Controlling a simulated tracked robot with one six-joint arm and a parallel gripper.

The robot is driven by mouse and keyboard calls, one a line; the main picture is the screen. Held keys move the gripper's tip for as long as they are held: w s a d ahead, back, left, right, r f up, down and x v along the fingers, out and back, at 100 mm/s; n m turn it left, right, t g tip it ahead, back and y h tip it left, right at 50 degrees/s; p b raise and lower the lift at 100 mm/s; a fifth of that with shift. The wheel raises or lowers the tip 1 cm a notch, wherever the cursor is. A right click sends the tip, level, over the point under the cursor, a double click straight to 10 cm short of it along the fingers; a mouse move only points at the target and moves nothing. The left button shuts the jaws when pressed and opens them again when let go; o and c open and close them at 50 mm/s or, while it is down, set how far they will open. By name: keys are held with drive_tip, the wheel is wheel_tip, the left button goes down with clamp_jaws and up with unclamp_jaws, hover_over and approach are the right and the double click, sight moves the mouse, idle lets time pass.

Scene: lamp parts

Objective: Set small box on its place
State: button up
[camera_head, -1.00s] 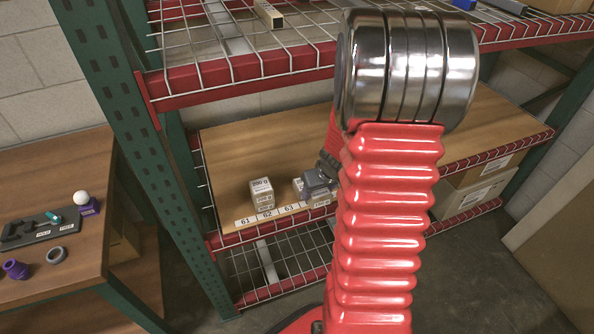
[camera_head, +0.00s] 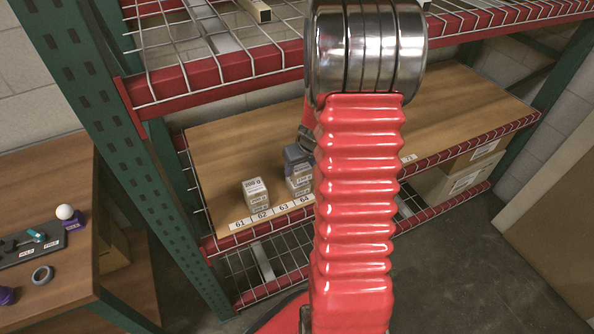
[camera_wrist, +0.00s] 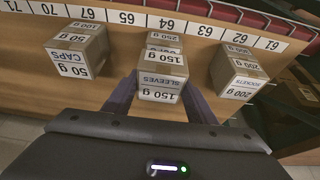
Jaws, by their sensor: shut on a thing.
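A small grey-tan box labelled 150 g SLEEVES (camera_wrist: 162,76) sits between the two dark fingers of my gripper (camera_wrist: 160,92), which is shut on it. Behind it stands a box labelled 250 g (camera_wrist: 164,41), mostly covered. My red arm hides the shelf's middle there.
The wooden shelf (camera_head: 225,145) has a strip of number labels (camera_wrist: 150,22) along its front edge. A wire shelf (camera_head: 215,50) is above. A green post (camera_head: 120,150) and a table (camera_head: 60,240) with small parts are at left.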

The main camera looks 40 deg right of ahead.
sight(298, 172)
drive_tip(key=shift+w+d, duration=0.15)
drive_tip(key=shift+w, duration=0.2)
drive_tip(key=shift+w+f, duration=0.15)
drive_tip(key=shift+w, duration=0.15)
drive_tip(key=shift+s+f, duration=0.15)
drive_tip(key=shift+f, duration=1.5)
drive_tip(key=o, duration=1.1)
drive_tip(key=shift+o, duration=0.2)
